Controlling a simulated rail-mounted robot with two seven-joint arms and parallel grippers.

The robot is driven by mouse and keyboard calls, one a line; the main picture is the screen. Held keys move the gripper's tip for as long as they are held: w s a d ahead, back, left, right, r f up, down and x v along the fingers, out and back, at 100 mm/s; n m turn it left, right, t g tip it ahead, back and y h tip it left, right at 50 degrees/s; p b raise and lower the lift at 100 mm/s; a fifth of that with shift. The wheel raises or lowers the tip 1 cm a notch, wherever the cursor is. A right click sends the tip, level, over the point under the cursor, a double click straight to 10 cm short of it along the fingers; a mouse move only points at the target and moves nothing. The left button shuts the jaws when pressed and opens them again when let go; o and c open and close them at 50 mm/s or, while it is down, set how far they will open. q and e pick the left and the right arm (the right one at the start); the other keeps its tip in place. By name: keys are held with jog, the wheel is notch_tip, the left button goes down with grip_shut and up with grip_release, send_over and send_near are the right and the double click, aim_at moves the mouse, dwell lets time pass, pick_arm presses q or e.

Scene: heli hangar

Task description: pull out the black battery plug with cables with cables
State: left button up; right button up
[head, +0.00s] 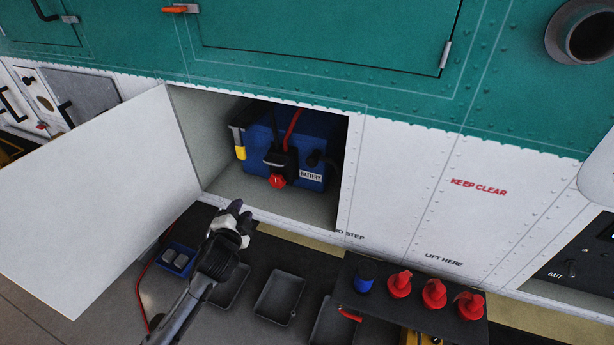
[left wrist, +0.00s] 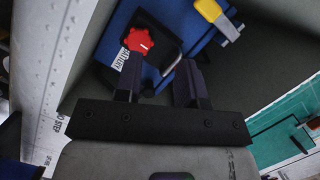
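The black battery plug (head: 281,158) sits on the front of the blue battery (head: 316,128) inside the open white compartment. It has a red knob (head: 277,181) at its lower end, and a red cable and a black cable rise from it. My left gripper (head: 238,209) is in front of the compartment opening, below and left of the plug, apart from it. In the left wrist view its fingers (left wrist: 160,72) are spread with nothing between them. Beyond the tips show the black plug (left wrist: 165,45) and its red knob (left wrist: 138,40). My right gripper is not in view.
The white compartment door (head: 90,200) hangs open at the left. A yellow-tipped latch (head: 240,152) is on the battery's left side. Below are grey trays (head: 279,299) and a dark shelf (head: 385,305) with a blue cap (head: 364,284) and several red caps (head: 434,293).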

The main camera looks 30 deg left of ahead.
aim_at(276, 165)
pick_arm(q)
jog(key=w+d+r+m+t+h, duration=0.25)
jog(key=d+r+m+t, duration=0.2)
jog(key=m, duration=0.35)
jog(key=shift+h, duration=0.35)
jog(key=shift+a+b+x, duration=0.15)
jog(key=shift+b+x, duration=0.3)
jog(key=shift+x, duration=1.7)
jog(key=shift+a+b+x, duration=0.15)
jog(key=shift+b+x, duration=0.3)
jog(key=shift+x, duration=1.7)
jog(key=shift+a+b+x, duration=0.15)
jog(key=shift+b+x, duration=0.3)
jog(key=shift+x, duration=1.65)
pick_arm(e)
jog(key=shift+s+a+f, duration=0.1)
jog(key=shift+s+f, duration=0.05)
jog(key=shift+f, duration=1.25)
pick_arm(q)
jog(key=shift+f, duration=0.2)
grip_shut()
